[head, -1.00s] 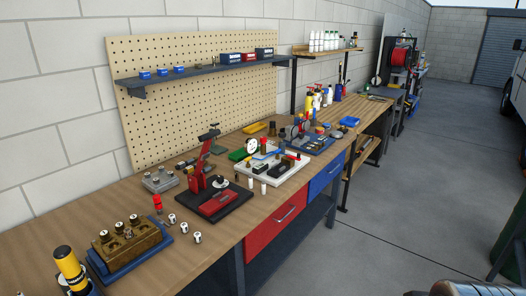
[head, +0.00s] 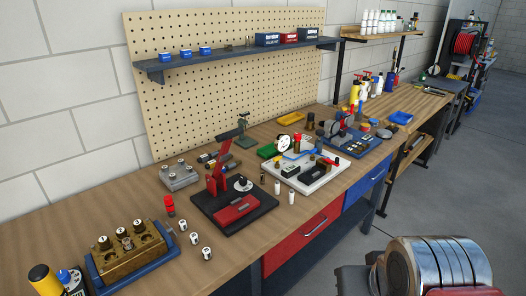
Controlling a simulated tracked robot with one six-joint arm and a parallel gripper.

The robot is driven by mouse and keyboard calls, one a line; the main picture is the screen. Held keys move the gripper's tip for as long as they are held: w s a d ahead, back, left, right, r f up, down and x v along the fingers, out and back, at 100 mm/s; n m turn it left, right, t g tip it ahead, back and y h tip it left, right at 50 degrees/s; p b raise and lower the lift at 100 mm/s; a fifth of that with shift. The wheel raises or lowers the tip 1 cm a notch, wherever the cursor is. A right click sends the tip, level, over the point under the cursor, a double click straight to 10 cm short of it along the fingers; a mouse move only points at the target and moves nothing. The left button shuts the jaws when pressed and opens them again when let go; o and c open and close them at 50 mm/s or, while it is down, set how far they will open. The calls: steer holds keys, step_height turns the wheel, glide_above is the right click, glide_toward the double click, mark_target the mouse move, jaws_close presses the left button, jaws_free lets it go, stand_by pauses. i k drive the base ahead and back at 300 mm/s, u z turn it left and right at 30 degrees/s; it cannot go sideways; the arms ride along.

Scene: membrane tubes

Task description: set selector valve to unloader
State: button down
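On the workbench, a white board (head: 326,183) carries a round white-faced gauge (head: 284,144), a blue bar-like part (head: 296,154), brass-coloured fittings and black blocks. A blue base (head: 358,149) with round metal parts stands just behind it, to the right. I cannot tell which part is the selector valve, and no unloader marking is readable at this distance. My gripper is not in view. A ribbed shiny metal cylinder at the lower right seems to be part of my own arm, well apart from the board.
A red press on a black base (head: 262,211) stands left of the board. A brass block in a blue tray (head: 98,284) and small white-topped cylinders are nearer. A pegboard (head: 230,100) and shelf (head: 165,75) rise behind. Grey floor (head: 425,190) is open to the right.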

mark_target(277, 159)
steer(key=u, duration=0.4)
steer(key=i, duration=0.55)
steer(key=u, duration=0.65)
steer(key=i, duration=0.45)
steer(key=u, duration=0.3)
